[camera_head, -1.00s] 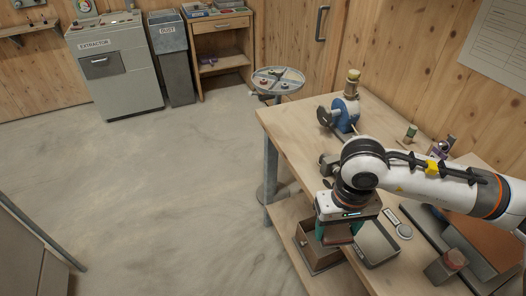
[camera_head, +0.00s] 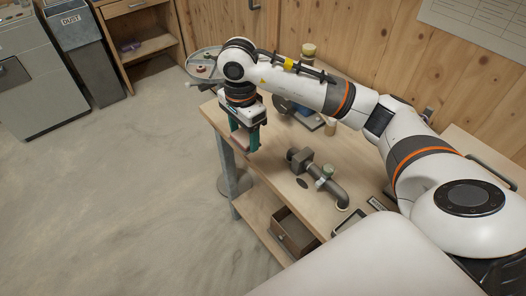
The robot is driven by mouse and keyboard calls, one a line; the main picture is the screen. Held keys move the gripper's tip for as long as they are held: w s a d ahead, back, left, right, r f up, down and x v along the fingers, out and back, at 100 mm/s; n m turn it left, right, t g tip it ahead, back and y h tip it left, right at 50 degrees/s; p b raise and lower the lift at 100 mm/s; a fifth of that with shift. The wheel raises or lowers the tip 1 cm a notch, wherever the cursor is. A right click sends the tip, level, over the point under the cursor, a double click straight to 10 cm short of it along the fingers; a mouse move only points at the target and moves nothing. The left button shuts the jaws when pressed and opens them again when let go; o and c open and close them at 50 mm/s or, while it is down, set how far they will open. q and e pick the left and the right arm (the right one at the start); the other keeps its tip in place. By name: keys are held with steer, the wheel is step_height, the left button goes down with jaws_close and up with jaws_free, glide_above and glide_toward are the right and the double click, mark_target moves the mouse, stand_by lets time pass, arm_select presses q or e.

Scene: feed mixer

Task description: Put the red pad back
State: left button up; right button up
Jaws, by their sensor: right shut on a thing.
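My right gripper (camera_head: 245,138) hangs pointing down by the left corner of the workbench, its green fingers shut on a small reddish-brown piece, which seems to be the red pad (camera_head: 240,137). The fingers hide most of it. The round tray stand (camera_head: 204,82) is just behind and left of the gripper, with small round pieces on it; one looks reddish (camera_head: 201,70). My right arm covers the stand's right side. My left gripper is not in view.
The workbench (camera_head: 275,166) carries a grey pipe fitting with a valve (camera_head: 325,181). A dust bin (camera_head: 80,50) and wooden shelf (camera_head: 150,45) stand at the back left. The floor on the left is clear.

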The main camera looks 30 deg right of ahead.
steer(key=w+d+f+m+b, duration=0.15)
steer(key=w+d+m, duration=0.3)
steer(key=m, duration=0.65)
steer(key=m+p, duration=0.1)
steer(key=m, duration=0.6)
glide_above(264, 152)
step_height(264, 152, down, 8)
steer(key=shift+r, duration=0.2)
step_height(264, 152, down, 4)
steer(key=shift+f+p, duration=0.2)
steer(key=shift+p, duration=0.5)
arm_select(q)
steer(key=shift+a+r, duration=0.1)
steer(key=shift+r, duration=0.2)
arm_select(e)
steer(key=shift+d+f, duration=0.1)
steer(key=shift+f, duration=0.15)
steer(key=o, duration=1)
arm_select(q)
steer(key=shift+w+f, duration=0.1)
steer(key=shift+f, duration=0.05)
